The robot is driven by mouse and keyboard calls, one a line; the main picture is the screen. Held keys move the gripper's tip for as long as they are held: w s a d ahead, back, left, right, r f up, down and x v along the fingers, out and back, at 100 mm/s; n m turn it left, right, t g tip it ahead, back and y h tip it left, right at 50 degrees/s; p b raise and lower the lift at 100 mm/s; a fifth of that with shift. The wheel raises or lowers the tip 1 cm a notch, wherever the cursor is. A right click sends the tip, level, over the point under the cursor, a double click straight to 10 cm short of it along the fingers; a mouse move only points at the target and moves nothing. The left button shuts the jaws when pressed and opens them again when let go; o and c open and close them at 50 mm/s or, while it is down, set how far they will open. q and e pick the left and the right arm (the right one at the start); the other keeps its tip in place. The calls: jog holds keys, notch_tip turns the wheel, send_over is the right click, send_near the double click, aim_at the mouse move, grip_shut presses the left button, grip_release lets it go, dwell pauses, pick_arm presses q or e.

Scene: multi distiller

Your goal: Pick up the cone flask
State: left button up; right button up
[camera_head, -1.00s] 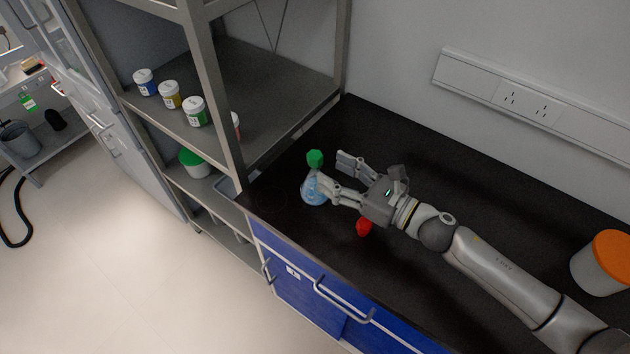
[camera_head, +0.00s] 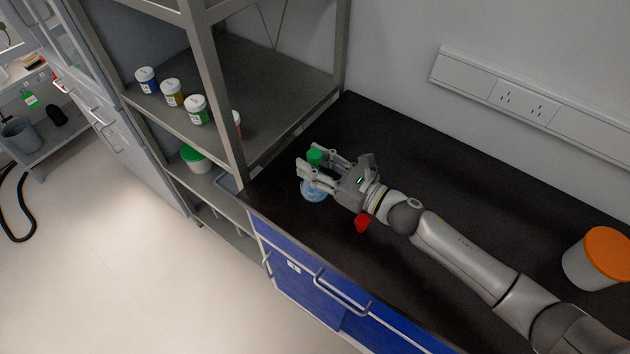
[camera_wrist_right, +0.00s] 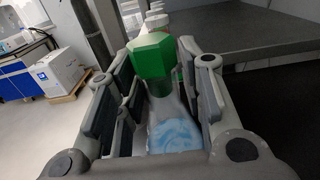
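The cone flask (camera_head: 313,195) stands on the black bench top near its left end, with blue contents and a green stopper (camera_head: 316,157). In the right wrist view the flask (camera_wrist_right: 172,128) is upright between the fingers, its green stopper (camera_wrist_right: 150,56) above them. My right gripper (camera_head: 314,168) is open, with one finger on each side of the flask's neck. A gap shows between the fingers and the neck. The gripper hides part of the flask in the head view. My left gripper is not in view.
A red object (camera_head: 362,223) stands on the bench close beside my right gripper. A metal shelf (camera_head: 262,100) with several lidded jars is just left of the bench. A white tub with an orange lid (camera_head: 598,260) is at far right. The bench behind my arm is clear.

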grip_shut()
jog(key=shift+r, duration=0.15)
jog(key=shift+r, duration=0.7)
jog(key=s+r, duration=1.1)
jog(key=s, duration=0.3)
jog(key=shift+r, duration=0.15)
